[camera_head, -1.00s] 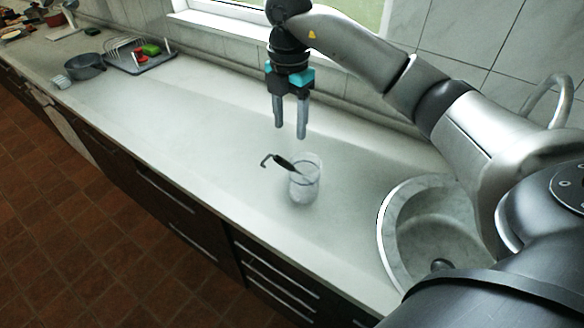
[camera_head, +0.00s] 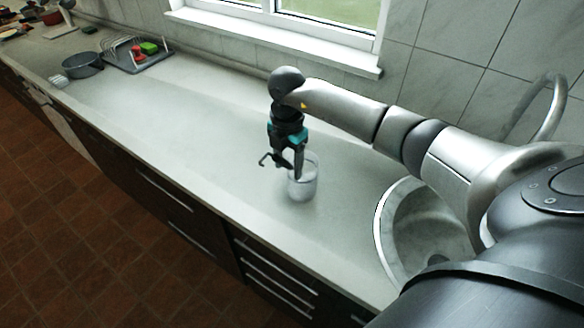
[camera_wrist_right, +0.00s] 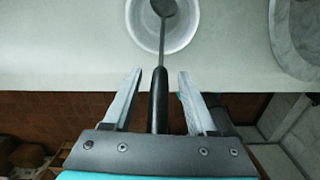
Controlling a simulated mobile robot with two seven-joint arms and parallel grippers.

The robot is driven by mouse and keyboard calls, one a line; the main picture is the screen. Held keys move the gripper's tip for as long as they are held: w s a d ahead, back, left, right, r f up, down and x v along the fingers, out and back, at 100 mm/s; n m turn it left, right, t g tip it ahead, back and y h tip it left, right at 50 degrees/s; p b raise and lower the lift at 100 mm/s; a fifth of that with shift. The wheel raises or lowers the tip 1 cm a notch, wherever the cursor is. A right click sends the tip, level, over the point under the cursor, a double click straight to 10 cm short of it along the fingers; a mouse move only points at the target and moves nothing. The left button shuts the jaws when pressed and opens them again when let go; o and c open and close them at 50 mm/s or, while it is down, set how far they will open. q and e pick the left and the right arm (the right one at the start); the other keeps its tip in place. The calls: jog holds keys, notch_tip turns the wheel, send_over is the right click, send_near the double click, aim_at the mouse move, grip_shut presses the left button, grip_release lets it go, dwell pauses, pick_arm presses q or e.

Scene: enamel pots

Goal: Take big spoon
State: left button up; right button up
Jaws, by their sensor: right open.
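The big spoon leans in a glass container (camera_head: 303,187) on the counter. Its dark handle (camera_head: 265,160) with a hooked end sticks out over the rim to the left in the head view. In the right wrist view the handle (camera_wrist_right: 159,100) runs between the two fingers, and the spoon's bowl lies inside the round container (camera_wrist_right: 179,38). My right gripper (camera_head: 286,168) is low over the container, and it also shows in the right wrist view (camera_wrist_right: 158,85). It is open, with a gap on each side of the handle. My left gripper is not in view.
A sink (camera_head: 425,235) is set in the counter to the right of the container. A dark pot (camera_head: 82,65) and a dish rack tray (camera_head: 140,62) stand far left. The counter (camera_head: 190,115) between is clear. A window is behind.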

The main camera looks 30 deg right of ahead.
jog(key=shift+c, duration=0.4)
grip_shut()
dwell(0.4)
